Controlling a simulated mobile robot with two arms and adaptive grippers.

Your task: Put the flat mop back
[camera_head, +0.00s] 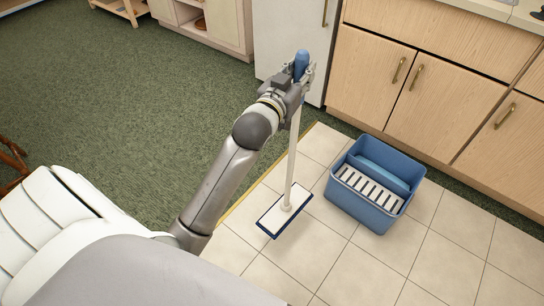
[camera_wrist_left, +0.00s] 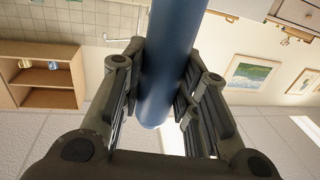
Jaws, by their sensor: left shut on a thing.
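The flat mop has a blue grip (camera_head: 301,64), a pale pole (camera_head: 292,150) and a flat white head (camera_head: 284,209) with a dark blue edge. My left gripper (camera_head: 297,76) is shut on the blue grip near its top. In the left wrist view, the blue grip (camera_wrist_left: 168,60) passes between the fingers of my left gripper (camera_wrist_left: 163,85). The pole stands nearly upright, and the head is over the tiles left of the blue bucket (camera_head: 395,210). I cannot tell whether the head touches the floor. My right gripper is not in view.
The bucket has a white slotted insert (camera_head: 368,187) and stands on the beige tiles before wooden cabinets (camera_head: 368,75). A pale appliance (camera_head: 285,35) stands behind my gripper. Green carpet (camera_head: 120,110) lies open to the left. Tiles to the lower right are clear.

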